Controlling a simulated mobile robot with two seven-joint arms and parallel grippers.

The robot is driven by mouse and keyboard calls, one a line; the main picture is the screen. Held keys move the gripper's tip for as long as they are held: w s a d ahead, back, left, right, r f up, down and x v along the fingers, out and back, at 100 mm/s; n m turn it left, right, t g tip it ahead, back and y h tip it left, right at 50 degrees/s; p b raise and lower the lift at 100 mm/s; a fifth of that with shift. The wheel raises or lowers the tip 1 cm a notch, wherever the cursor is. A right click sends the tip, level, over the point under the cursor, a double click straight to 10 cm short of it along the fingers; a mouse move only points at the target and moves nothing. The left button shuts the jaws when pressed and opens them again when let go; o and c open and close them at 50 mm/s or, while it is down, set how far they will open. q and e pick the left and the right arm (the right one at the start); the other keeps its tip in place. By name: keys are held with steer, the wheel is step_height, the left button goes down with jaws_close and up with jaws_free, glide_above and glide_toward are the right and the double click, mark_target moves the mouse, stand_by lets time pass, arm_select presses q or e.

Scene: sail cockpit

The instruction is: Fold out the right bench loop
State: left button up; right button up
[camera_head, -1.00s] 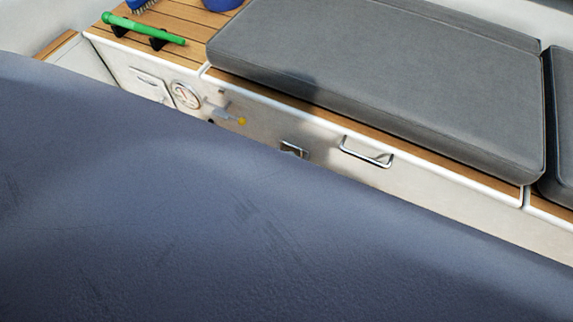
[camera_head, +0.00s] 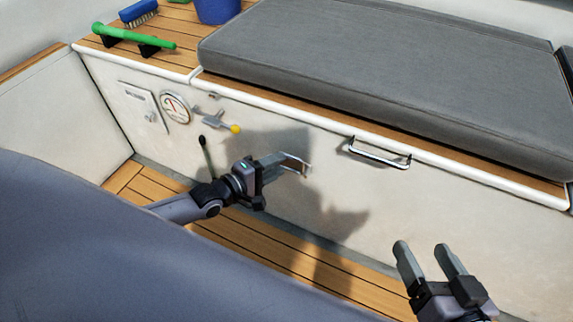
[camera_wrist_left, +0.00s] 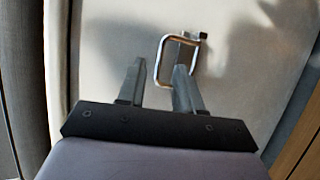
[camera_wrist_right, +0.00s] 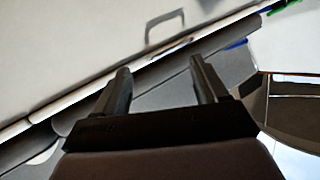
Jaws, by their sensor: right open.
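The right bench loop (camera_head: 380,155) is a chrome U-shaped handle on the white bench front, under the grey cushion. A loop also shows dimly in the right wrist view (camera_wrist_right: 165,25), ahead of the fingers. My right gripper (camera_head: 428,250) is open and empty, below and right of that loop, apart from it. My left gripper (camera_head: 280,165) is at a second chrome loop (camera_head: 303,169) further left. In the left wrist view that loop (camera_wrist_left: 160,60) stands around one fingertip, with a bar between the parted fingers. Contact there cannot be told.
Left on the bench front are a gauge (camera_head: 175,107), a yellow-tipped lever (camera_head: 220,122) and a black-knobbed lever (camera_head: 204,150). A green handle (camera_head: 135,38), brush (camera_head: 138,12) and blue bucket (camera_head: 217,10) stand above. My dark body hides the lower left.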

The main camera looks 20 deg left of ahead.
arm_select(q)
steer(key=shift+b+x, duration=0.65)
steer(key=shift+x, duration=1.35)
arm_select(e)
steer(key=shift+s+d+n+t, duration=0.15)
steer(key=shift+d+n+t, duration=0.2)
steer(key=shift+d, duration=0.2)
arm_select(q)
jaws_close()
steer(key=shift+s+f, duration=0.1)
steer(key=shift+f, duration=0.1)
arm_select(e)
steer(key=shift+f, duration=0.25)
